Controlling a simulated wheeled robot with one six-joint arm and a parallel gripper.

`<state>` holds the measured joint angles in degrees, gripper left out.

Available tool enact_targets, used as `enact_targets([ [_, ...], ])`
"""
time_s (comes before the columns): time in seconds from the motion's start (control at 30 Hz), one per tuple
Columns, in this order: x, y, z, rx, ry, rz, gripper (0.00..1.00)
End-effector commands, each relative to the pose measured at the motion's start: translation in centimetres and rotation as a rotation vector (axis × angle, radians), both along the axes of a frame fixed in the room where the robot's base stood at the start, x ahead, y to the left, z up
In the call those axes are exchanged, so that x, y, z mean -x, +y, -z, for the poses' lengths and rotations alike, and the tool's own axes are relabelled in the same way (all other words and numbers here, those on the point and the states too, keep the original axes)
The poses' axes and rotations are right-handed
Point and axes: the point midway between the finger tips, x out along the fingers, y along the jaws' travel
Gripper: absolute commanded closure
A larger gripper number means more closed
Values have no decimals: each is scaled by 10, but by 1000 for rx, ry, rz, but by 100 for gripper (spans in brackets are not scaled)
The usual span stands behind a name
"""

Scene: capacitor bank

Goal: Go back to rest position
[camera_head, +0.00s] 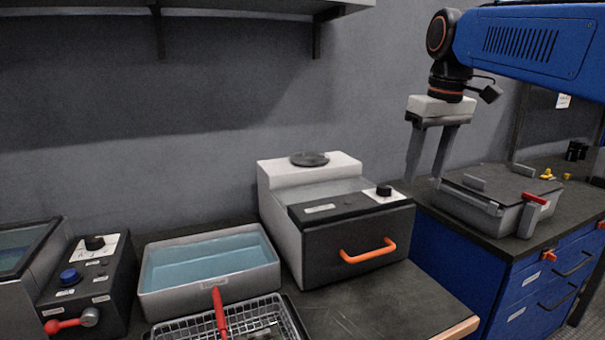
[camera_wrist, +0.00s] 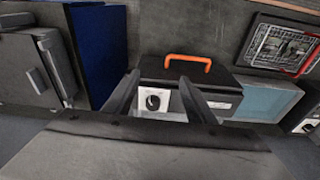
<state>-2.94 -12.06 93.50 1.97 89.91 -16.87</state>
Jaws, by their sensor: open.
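My gripper (camera_head: 428,155) hangs at the upper right in the head view, fingers pointing down, with nothing between them. It is raised in front of the wall, above the benches. In the wrist view my gripper (camera_wrist: 158,95) shows two dark fingers set apart. The view between and beyond them takes in the black-fronted box (camera_wrist: 228,88) with an orange handle and a dial.
The black-fronted box (camera_head: 345,238) stands on the dark bench. Left of it are a tray of blue liquid (camera_head: 160,304) and a wire basket (camera_head: 180,331) with a red handle. A grey lidded case (camera_head: 480,215) sits on the blue cabinet (camera_head: 455,262). A shelf (camera_head: 250,10) overhangs at upper left.

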Motion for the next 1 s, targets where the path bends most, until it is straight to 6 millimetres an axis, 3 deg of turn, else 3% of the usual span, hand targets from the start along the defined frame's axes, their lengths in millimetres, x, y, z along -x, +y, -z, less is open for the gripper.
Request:
enact_targets([
  [0.03,16,-3,11,-2,-13,20,50],
  [0.37,96,-16,99,-16,-107,150,50],
  [0.7,176,-26,209,-38,-203,274,50],
  [0.83,199,-29,245,-46,-232,311,50],
  [1.0,214,-31,271,-53,-252,336,50],
])
